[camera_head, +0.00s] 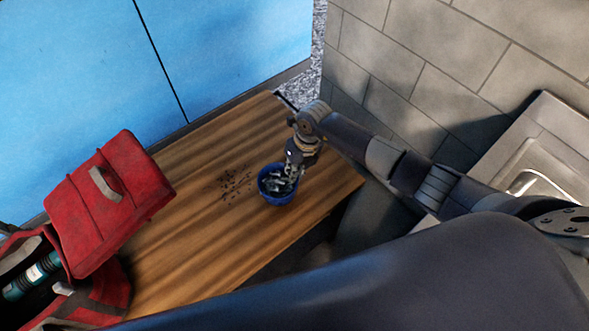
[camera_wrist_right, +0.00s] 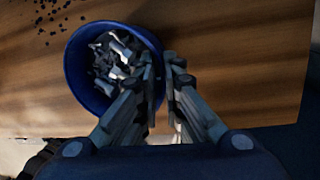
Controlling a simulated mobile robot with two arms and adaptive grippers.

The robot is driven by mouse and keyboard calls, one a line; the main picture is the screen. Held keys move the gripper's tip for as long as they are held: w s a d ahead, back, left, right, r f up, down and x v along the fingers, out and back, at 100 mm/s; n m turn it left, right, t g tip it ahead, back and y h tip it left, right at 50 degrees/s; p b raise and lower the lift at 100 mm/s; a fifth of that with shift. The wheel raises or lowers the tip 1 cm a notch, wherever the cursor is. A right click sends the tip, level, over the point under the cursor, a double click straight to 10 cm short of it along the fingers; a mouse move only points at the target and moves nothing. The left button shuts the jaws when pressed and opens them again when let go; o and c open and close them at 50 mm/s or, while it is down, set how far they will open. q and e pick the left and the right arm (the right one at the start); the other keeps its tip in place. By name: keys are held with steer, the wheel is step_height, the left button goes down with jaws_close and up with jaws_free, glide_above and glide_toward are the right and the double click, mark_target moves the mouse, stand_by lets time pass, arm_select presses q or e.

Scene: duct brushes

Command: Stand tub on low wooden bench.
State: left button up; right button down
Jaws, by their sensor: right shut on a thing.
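The blue tub (camera_head: 276,199) is upright at the right part of the low wooden bench (camera_head: 205,232). Small grey and dark pieces lie inside it. My right gripper (camera_head: 289,178) comes down over its near right side. In the right wrist view the fingers of this gripper (camera_wrist_right: 163,65) are shut on the rim wall of the tub (camera_wrist_right: 77,75), one inside and one outside. I cannot tell whether the tub's base touches the bench top. My left gripper is not in view.
Scattered dark bits (camera_head: 235,185) lie on the bench left of the tub. An open red bag (camera_head: 108,205) with a green cylinder (camera_head: 32,277) in it stands at the left end. Blue panels (camera_head: 90,70) and a grey tiled wall (camera_head: 430,70) stand behind. A metal sink (camera_head: 540,165) is at right.

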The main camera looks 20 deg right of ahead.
steer(key=shift+f, duration=0.15)
steer(key=c, duration=1.7)
jaws_free()
steer(key=shift+r, duration=0.25)
steer(key=r, duration=0.4)
steer(key=d+r, duration=0.1)
steer(key=r, duration=0.2)
steer(key=d+r, duration=0.1)
steer(key=r, duration=0.3)
steer(key=shift+s+d+r, duration=0.1)
steer(key=shift+s+r, duration=0.2)
steer(key=shift+s, duration=0.05)
